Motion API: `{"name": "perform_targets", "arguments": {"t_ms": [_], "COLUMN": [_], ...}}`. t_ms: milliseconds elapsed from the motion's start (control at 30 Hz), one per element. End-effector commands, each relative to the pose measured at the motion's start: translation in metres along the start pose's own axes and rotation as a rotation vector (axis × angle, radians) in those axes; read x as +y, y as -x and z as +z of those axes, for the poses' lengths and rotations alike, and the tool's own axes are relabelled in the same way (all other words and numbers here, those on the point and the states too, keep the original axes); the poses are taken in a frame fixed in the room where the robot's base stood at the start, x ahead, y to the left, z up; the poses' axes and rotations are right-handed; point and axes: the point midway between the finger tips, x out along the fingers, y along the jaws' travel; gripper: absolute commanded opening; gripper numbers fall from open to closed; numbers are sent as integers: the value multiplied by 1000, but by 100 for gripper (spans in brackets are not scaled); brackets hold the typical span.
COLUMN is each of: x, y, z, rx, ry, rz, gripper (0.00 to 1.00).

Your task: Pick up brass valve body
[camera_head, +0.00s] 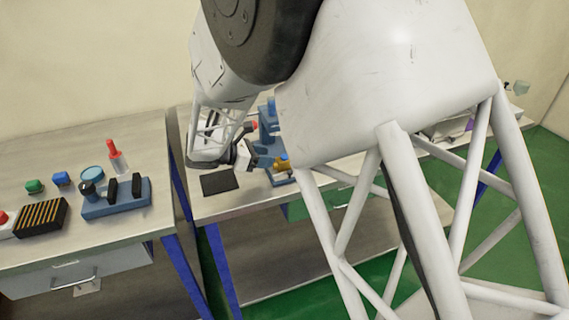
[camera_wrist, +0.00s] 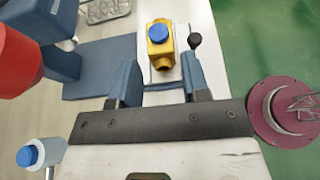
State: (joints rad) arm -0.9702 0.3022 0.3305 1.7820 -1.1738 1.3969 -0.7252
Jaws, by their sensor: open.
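The brass valve body (camera_wrist: 160,48) is yellow with a round blue cap on top. In the wrist view it lies just beyond my gripper (camera_wrist: 160,76), roughly in line with the gap between its two fingers. The fingers are apart with nothing between them. In the head view the valve body (camera_head: 282,164) is a small yellow piece on the blue fixture, to the right of my gripper (camera_head: 253,163). Whether the fingers touch the valve body cannot be told.
A blue fixture (camera_wrist: 95,86) and a red part (camera_wrist: 18,62) are at the left. A black knob (camera_wrist: 195,40) is close to the right finger. A dark mat (camera_head: 219,181) lies on the bench. A left bench (camera_head: 120,228) holds buttons and a blue block (camera_head: 117,207).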

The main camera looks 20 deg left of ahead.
Motion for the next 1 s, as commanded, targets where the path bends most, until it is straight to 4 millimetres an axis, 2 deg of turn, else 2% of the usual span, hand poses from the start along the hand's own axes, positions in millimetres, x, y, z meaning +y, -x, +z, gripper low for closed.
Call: {"name": "perform_targets", "arguments": {"t_ms": [300,733,1000], "x": [0,0,1], "y": [-22,-27,-54], "z": [0,-1,-3], "rx": [0,0,0], "ry": [0,0,1], "rz": [0,-1,-2], "gripper": [43,43,43]}}
